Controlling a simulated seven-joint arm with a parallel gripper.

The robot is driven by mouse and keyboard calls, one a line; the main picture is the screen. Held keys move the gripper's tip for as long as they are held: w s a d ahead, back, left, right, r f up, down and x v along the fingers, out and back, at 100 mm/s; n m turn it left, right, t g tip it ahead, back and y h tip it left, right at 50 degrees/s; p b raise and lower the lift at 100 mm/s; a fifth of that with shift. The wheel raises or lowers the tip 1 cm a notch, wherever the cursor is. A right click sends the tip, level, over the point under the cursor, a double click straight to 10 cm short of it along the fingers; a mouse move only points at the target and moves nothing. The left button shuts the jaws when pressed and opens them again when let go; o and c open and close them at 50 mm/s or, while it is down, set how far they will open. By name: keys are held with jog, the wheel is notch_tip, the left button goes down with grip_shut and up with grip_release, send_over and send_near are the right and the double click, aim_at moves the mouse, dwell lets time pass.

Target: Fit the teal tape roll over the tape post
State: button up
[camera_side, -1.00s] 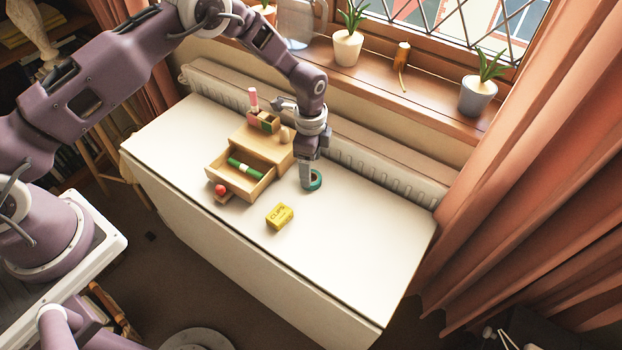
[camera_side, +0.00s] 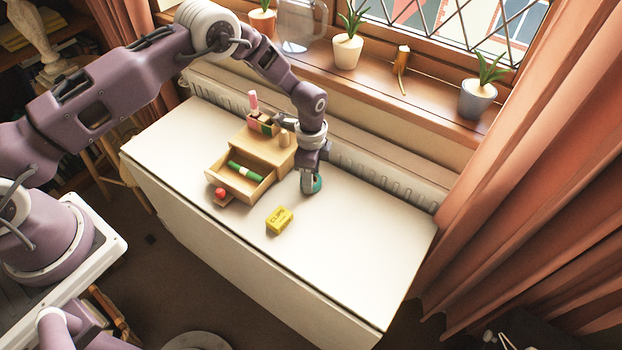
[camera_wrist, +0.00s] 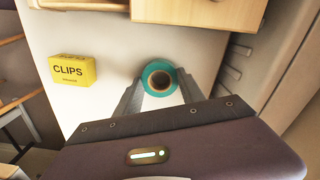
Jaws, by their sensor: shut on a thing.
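The teal tape roll (camera_side: 317,184) is on or just above the white table, to the right of the wooden drawer unit; I cannot tell whether it touches the table. My gripper (camera_side: 311,186) is shut on it. In the wrist view the roll (camera_wrist: 160,78) sits between my fingertips (camera_wrist: 160,88), its brown core and open hole facing the camera. A short wooden peg (camera_side: 284,139) stands on top of the drawer unit; it looks like the tape post. My arm passes close to it.
The wooden drawer unit (camera_side: 265,148) has its drawer (camera_side: 240,190) pulled out, with a green-and-white stick (camera_side: 245,171) inside. A pink-topped item (camera_side: 253,101) stands on the unit. A red-topped object (camera_side: 220,193) and a yellow CLIPS box (camera_side: 280,219) are nearby. The table's right side is clear.

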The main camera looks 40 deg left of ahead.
notch_tip(320, 180, up, 9)
notch_tip(320, 180, up, 6)
jog(key=n, duration=0.1)
send_over(284, 131)
jog(key=shift+s+d+r, duration=0.1)
jog(key=shift+d+r, duration=0.05)
jog(key=shift+a, duration=0.2)
jog(key=shift+f, duration=1.9)
jog(key=shift+f, duration=2.75)
jog(key=o, duration=1.5)
jog(key=shift+r, duration=0.1)
